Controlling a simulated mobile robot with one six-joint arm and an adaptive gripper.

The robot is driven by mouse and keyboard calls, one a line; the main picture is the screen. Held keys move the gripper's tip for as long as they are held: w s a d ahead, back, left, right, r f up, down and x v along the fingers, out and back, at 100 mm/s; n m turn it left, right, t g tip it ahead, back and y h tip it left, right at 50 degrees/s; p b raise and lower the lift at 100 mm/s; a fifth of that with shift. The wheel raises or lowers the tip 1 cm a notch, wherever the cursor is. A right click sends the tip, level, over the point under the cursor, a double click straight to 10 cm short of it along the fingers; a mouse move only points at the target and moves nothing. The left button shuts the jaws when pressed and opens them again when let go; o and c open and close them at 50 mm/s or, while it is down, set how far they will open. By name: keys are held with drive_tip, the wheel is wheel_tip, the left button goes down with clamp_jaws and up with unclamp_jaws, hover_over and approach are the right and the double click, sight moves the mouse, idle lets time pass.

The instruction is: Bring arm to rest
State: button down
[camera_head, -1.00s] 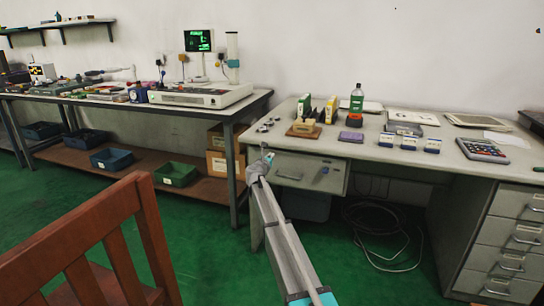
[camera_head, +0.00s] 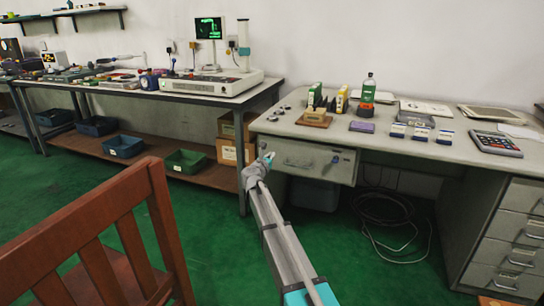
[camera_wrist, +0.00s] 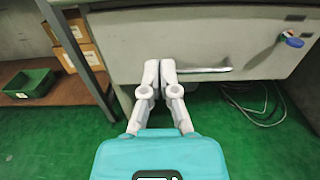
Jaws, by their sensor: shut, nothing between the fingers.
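My gripper (camera_head: 268,158) is at the end of my outstretched arm, in front of the desk's left drawer in the head view. In the wrist view my gripper (camera_wrist: 160,64) has its two pale fingers side by side, shut with nothing between them. The drawer front (camera_wrist: 222,40) and its metal handle (camera_wrist: 205,70) lie beyond the fingertips. I cannot tell from these views how far the fingertips are from the drawer. The desk (camera_head: 395,145) carries small bearing rings (camera_head: 279,112) near its left edge.
A wooden chair (camera_head: 100,235) stands close at the left front. A workbench (camera_head: 150,92) with instruments stands at the back left, with bins (camera_head: 187,161) on its lower shelf. Cables (camera_head: 385,212) lie under the desk. Green floor (camera_head: 215,230) is clear between chair and arm.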

drive_tip(key=s+a+n+t+y, duration=0.1)
drive_tip(key=s+a+n+y, duration=0.25)
drive_tip(key=n+y, duration=0.4)
drive_tip(key=s+a+n+t+y, duration=0.15)
drive_tip(key=s+n+y, duration=0.3)
drive_tip(key=n, duration=0.65)
drive_tip(key=s+f+n+g+y+p, duration=0.1)
drive_tip(key=s+f+n+g+y, duration=0.1)
drive_tip(key=s+f+n+g, duration=0.65)
drive_tip(key=s+d+f+n+g+h, duration=0.25)
drive_tip(key=s+d+n, duration=0.2)
drive_tip(key=s, duration=0.55)
drive_tip(key=s+d+f+n+g+h+p, duration=0.1)
drive_tip(key=s+d+f+n+g+h, duration=0.25)
drive_tip(key=s, duration=0.75)
drive_tip(key=s+d+f+n+g, duration=0.2)
drive_tip(key=s+d+n+g, duration=0.3)
drive_tip(key=s, duration=0.5)
wheel_tip(320, 180, up, 38)
drive_tip(key=n+t+p, duration=0.1)
drive_tip(key=p, duration=3.7)
drive_tip(key=shift+w+a, duration=0.15)
drive_tip(key=shift+a, duration=0.2)
